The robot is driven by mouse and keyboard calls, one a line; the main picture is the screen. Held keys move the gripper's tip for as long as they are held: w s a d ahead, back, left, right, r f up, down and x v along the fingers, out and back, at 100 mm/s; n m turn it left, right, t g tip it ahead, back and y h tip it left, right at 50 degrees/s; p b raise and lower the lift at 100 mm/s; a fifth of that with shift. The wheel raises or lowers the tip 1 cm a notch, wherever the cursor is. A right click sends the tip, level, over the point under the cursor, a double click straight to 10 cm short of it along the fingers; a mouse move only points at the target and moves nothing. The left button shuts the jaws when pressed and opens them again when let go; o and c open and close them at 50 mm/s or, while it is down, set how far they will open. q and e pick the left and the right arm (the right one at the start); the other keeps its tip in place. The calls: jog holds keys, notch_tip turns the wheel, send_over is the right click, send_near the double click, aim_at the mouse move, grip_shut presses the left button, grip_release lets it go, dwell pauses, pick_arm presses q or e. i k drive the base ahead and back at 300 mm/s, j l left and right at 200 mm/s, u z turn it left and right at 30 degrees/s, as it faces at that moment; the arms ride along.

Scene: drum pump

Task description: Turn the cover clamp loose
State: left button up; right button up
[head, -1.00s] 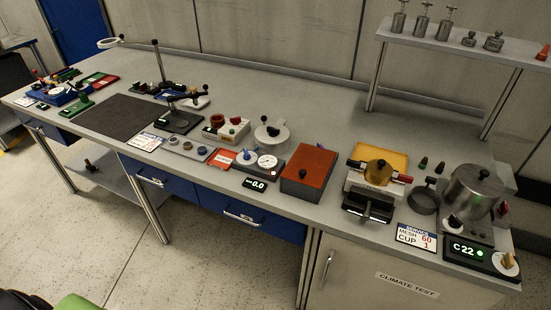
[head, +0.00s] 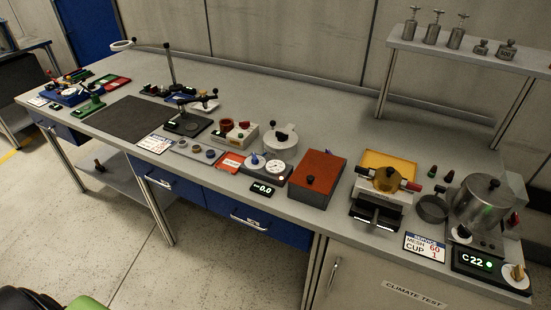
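A device with a round brass-coloured body (head: 385,179) and an amber plate (head: 392,160) behind it stands on the right part of the bench. A red-tipped handle (head: 411,186) sticks out on its right side, and a black part (head: 376,214) is at its front. I cannot tell for sure which part is the cover clamp. Neither gripper is in view.
A red-topped box (head: 318,178) stands left of the brass device. A dial gauge (head: 272,169) and a small white-lidded pot (head: 281,140) are further left. A sign card (head: 424,248) lies at the front edge. A raised shelf (head: 455,55) holds several weights. The bench's back strip is clear.

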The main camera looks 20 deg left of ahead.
aim_at(281, 137)
jog(key=i+j+z, duration=0.15)
jog(key=i+j, duration=0.15)
jog(key=j, duration=0.15)
jog(key=i+j+z, duration=0.1)
jog(key=i+j, duration=0.2)
jog(key=j, duration=0.15)
